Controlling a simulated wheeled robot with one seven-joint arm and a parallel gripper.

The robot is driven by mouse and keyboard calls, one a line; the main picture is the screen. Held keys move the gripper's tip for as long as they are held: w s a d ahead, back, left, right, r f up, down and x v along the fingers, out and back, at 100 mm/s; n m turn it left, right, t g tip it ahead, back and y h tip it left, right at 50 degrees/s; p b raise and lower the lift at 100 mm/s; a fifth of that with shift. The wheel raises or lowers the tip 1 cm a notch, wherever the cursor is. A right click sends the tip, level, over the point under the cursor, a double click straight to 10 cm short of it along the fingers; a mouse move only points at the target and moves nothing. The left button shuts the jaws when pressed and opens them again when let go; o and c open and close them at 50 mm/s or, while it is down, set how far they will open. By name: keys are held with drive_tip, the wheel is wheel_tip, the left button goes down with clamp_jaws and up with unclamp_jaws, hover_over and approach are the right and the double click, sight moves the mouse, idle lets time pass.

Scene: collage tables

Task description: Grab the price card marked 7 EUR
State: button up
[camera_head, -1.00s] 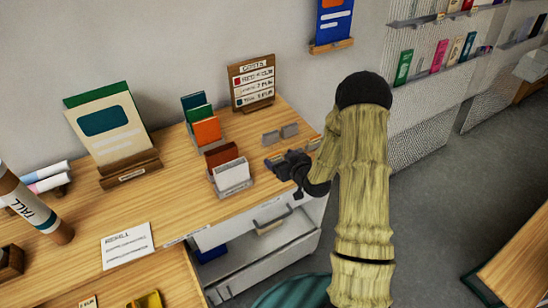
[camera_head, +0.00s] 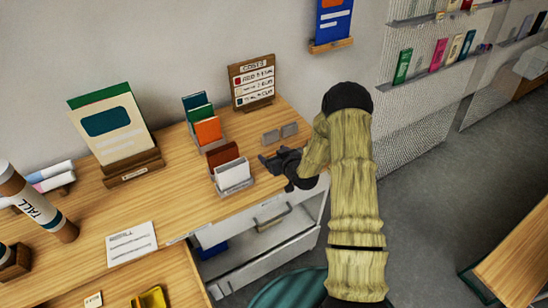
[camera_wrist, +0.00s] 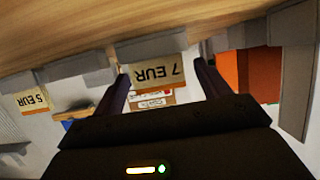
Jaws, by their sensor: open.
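The price card marked 7 EUR (camera_wrist: 158,73) shows upside down in the wrist view, cream with an orange edge, in a grey holder (camera_wrist: 150,48). My gripper (camera_wrist: 158,62) is open, with one dark finger on either side of the card in that view. I cannot tell whether either finger touches it. In the head view my gripper (camera_head: 272,161) is low over the right end of the wooden table, just in front of two small grey holders (camera_head: 280,134). The card's print cannot be read there.
A 5 EUR card (camera_wrist: 31,100) stands in another holder. Left of my gripper is a rack with a white and a brown-red card (camera_head: 232,173); behind it are orange and green cards (camera_head: 207,131). A costs board (camera_head: 252,82) stands at the back. An open drawer (camera_head: 265,238) is below.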

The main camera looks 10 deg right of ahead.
drive_tip(key=c, duration=1)
wheel_tip(320, 180, up, 10)
drive_tip(key=b, duration=0.2)
drive_tip(key=shift+b, duration=0.35)
